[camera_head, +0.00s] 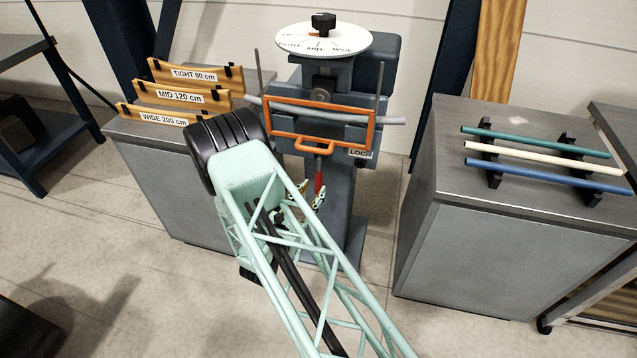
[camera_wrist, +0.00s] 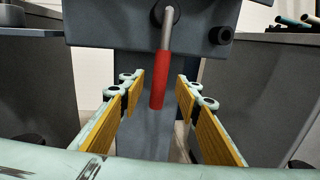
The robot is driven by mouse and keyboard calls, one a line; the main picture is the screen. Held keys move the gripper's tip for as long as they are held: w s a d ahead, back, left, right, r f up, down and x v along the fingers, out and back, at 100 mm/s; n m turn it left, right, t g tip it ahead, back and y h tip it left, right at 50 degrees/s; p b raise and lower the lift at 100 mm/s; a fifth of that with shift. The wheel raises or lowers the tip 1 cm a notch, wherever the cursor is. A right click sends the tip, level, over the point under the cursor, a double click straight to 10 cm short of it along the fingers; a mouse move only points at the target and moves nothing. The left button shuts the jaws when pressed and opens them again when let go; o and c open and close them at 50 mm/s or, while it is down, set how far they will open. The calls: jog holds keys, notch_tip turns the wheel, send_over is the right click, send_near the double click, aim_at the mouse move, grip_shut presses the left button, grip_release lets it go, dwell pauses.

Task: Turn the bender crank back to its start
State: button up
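The bender (camera_head: 341,205) stands in the middle of the head view, with a dial (camera_head: 325,40) and black knob on top. Its crank handle has a red grip (camera_head: 319,183) that hangs down below the orange frame. In the wrist view the red grip (camera_wrist: 159,80) hangs from a metal rod, nearly upright and slightly tilted. My gripper (camera_wrist: 158,90) is open, with its yellow-padded fingers on either side of the red grip and apart from it. In the head view my gripper (camera_head: 300,203) is partly hidden behind my arm.
An orange frame (camera_head: 371,125) sits across the bender over a grey tube (camera_head: 391,119). Yellow templates (camera_head: 195,74) stand on the left cabinet. Green, cream and blue tubes (camera_head: 540,153) lie on black holders on the right cabinet (camera_head: 500,245). Open floor shows between bender and right cabinet.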

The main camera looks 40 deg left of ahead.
aim_at(316, 185)
jog(key=shift+x, duration=2.55)
jog(key=shift+c, duration=0.2)
grip_shut()
